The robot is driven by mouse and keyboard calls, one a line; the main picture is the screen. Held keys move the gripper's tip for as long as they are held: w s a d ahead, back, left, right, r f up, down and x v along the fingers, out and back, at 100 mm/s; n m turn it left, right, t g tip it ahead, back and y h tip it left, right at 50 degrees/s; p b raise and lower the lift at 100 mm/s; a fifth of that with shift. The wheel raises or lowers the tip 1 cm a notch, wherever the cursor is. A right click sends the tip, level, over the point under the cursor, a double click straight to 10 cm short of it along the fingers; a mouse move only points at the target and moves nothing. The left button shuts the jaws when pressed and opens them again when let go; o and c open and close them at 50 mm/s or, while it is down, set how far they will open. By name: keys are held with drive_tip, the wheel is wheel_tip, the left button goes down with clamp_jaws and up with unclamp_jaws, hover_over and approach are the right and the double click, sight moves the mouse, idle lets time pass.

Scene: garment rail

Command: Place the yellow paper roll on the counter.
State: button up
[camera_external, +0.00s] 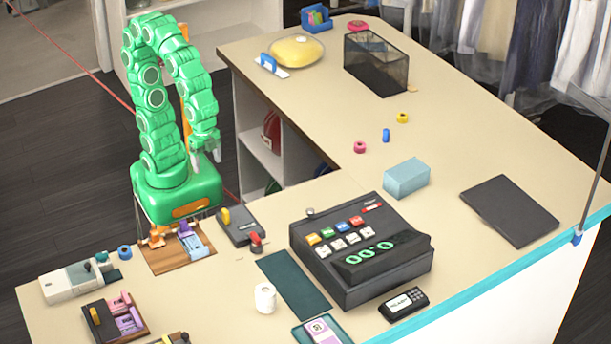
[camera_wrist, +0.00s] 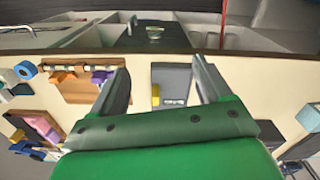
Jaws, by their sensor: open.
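A small yellow roll (camera_external: 402,118) lies on the counter (camera_external: 300,85), right of its middle. Another yellow cylinder (camera_external: 226,215) stands on a dark grey device beside my base; I cannot tell which is the paper roll. In the wrist view a yellow piece (camera_wrist: 155,95) shows on the grey device. My gripper (camera_external: 206,158) hangs above the counter's inner edge, apart from both yellow things. In the wrist view my gripper (camera_wrist: 161,80) has its two fingers wide apart with nothing held between them.
A pink roll (camera_external: 360,147) and a blue roll (camera_external: 386,135) lie near the yellow roll. A cash register (camera_external: 340,285), a white roll (camera_external: 265,298) and a light blue box (camera_external: 407,178) stand on the counter. A mesh bin (camera_external: 376,65) stands farther back. Bare counter lies left of the rolls.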

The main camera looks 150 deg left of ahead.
drive_tip(key=w+a+f+n+t+y, duration=0.15)
drive_tip(key=w+a, duration=0.35)
drive_tip(key=a, duration=0.8)
drive_tip(key=w+a+n+t+y, duration=0.1)
drive_tip(key=w+a+n, duration=0.3)
drive_tip(key=a, duration=0.9)
drive_tip(key=w+a+f+n+t+y, duration=0.1)
drive_tip(key=w+a, duration=0.5)
drive_tip(key=a, duration=0.7)
drive_tip(key=n+g+y, duration=0.2)
drive_tip(key=n+y, duration=0.3)
drive_tip(key=n, duration=0.2)
approach(401, 115)
drive_tip(key=shift+a+f, duration=0.35)
drive_tip(key=shift+f, duration=0.3)
drive_tip(key=shift+x, duration=3.9)
drive_tip(key=shift+w+a+r, duration=0.1)
drive_tip(key=shift+w, duration=0.1)
